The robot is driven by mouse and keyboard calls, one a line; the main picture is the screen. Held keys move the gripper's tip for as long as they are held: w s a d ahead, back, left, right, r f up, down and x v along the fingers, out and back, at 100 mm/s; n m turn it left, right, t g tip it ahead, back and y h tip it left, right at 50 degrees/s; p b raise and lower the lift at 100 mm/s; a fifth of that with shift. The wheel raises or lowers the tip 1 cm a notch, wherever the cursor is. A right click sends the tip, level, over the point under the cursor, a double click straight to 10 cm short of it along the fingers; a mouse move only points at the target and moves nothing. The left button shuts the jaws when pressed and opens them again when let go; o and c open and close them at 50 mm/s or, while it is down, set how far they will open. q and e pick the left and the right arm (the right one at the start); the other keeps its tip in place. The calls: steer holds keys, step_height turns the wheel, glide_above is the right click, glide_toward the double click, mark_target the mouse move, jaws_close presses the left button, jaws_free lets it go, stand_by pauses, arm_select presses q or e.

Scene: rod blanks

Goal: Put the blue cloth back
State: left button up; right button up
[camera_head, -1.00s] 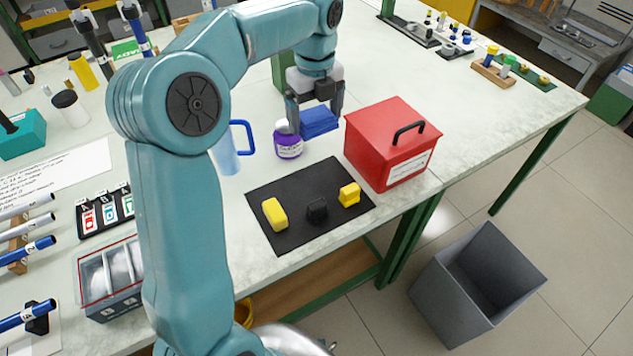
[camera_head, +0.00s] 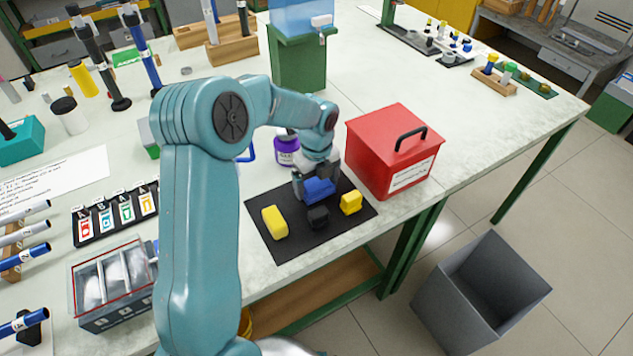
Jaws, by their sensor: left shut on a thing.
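The blue cloth (camera_head: 319,189) is a small folded block. My left gripper (camera_head: 317,188) is shut on it and holds it over the middle of the black mat (camera_head: 285,243), just behind a small black block (camera_head: 317,217). Whether the cloth touches the mat or the black block I cannot tell. A yellow block (camera_head: 274,222) lies on the mat to the left and another yellow block (camera_head: 351,203) to the right. My right gripper is not in view.
A red box (camera_head: 385,165) with a black handle stands right of the mat. A purple-labelled jar (camera_head: 286,151) stands behind my gripper. A grey bin (camera_head: 455,300) stands on the floor past the table edge.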

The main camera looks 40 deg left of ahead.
mark_target(316, 183)
arm_select(q)
steer(key=shift+f, duration=0.15)
steer(key=o, duration=0.7)
step_height(316, 183, up, 12)
steer(key=shift+p, duration=0.35)
stand_by(0.4)
